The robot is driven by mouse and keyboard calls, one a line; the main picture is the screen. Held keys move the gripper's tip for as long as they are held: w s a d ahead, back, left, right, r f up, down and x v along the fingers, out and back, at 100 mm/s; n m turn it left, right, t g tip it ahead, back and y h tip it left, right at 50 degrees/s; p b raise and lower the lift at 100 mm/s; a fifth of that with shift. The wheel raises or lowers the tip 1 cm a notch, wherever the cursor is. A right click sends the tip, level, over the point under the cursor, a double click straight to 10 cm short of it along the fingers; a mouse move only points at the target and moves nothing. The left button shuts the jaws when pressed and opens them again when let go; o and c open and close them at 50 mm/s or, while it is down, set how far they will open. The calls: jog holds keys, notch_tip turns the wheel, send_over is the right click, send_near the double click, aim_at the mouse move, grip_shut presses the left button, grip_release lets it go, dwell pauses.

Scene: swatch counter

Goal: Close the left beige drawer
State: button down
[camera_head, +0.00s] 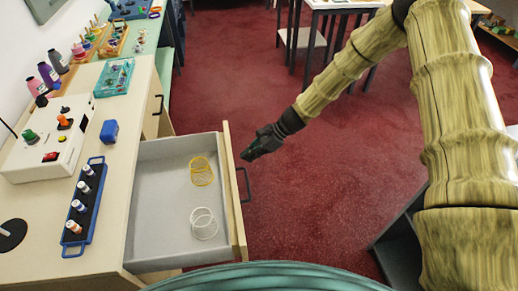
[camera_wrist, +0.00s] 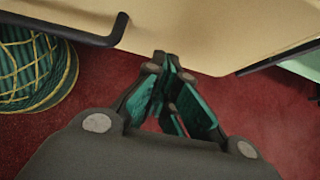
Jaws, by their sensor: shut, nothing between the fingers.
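The beige drawer (camera_head: 236,200) is pulled well out of the counter in the head view. Its grey inside is visible, and a dark bar handle (camera_head: 244,185) is on its front. In the wrist view the beige front panel (camera_wrist: 215,30) fills the upper part, with the black handle (camera_wrist: 75,35) at upper left. My gripper (camera_head: 246,157) is shut and empty, outside the drawer by its front, near the far end of the handle. In the wrist view the fingertips (camera_wrist: 168,60) meet close to the panel's lower edge; I cannot tell whether they touch it.
A yellow wire ring item (camera_head: 202,171) and a white one (camera_head: 204,223) lie in the drawer. The counter (camera_head: 120,165) holds a blue bottle rack (camera_head: 84,205), a white control box (camera_head: 48,150) and a blue block (camera_head: 109,131). Red floor (camera_head: 300,215) is open in front.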

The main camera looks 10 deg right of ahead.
jog(key=shift+a, duration=1.15)
jog(key=shift+a, duration=0.1)
